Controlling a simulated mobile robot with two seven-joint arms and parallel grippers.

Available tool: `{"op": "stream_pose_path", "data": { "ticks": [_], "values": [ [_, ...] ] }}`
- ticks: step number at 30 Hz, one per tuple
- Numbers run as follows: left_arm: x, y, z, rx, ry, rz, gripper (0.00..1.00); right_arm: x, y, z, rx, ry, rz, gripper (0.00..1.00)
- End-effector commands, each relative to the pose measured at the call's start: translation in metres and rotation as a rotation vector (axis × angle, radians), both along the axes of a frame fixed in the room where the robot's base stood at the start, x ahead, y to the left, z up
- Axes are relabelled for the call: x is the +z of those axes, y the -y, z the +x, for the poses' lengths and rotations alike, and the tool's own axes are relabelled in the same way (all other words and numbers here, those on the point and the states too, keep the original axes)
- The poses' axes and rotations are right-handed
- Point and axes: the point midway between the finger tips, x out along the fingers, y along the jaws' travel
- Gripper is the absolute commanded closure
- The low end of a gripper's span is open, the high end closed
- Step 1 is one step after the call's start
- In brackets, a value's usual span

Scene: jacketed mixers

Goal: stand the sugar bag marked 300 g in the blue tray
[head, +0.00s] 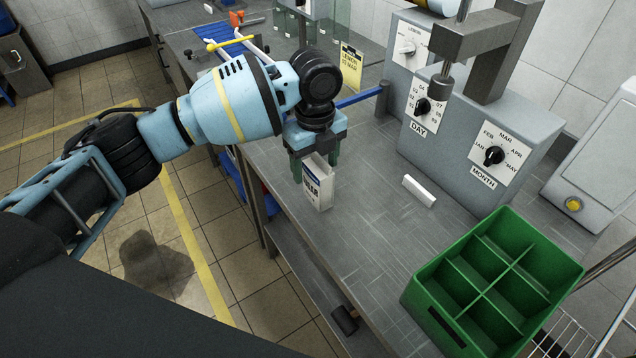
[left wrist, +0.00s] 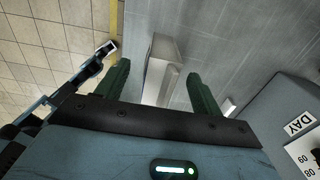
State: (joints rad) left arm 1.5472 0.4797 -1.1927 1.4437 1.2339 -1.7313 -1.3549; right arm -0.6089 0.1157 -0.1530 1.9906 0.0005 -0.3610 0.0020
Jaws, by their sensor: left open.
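A white bag with a dark blue label (head: 318,188) stands upright near the left edge of the grey steel table; its weight mark is not readable. My left gripper (head: 315,160) is open just above it, its green fingers pointing down around the bag's top. In the left wrist view the bag (left wrist: 161,72) lies between the two spread fingers of the gripper (left wrist: 155,88), with gaps at both sides. Something blue (head: 232,182) shows low beside the table's left edge, partly hidden; I cannot tell whether it is the blue tray. My right gripper is out of view.
A green crate with several compartments (head: 438,300) stands at the front right. A grey machine with day and month dials (head: 460,150) stands behind. A small white block (head: 419,190) lies right of the bag. A yellow lemon card (head: 351,68) stands further back.

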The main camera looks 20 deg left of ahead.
Motion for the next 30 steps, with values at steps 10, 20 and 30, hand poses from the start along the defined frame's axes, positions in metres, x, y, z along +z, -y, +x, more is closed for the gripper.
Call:
{"op": "stream_pose_path", "data": {
  "ticks": [10,20,30],
  "values": [
    [-0.043,0.006,-0.004,0.001,-0.003,0.001,0.33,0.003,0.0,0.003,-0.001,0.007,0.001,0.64],
    [-0.05,0.007,-0.004,0.0,0.0,0.0,0.33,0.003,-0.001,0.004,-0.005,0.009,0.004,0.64],
    [-0.05,0.007,-0.004,0.0,0.0,0.0,0.76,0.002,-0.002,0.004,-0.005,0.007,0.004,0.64]
  ]
}}
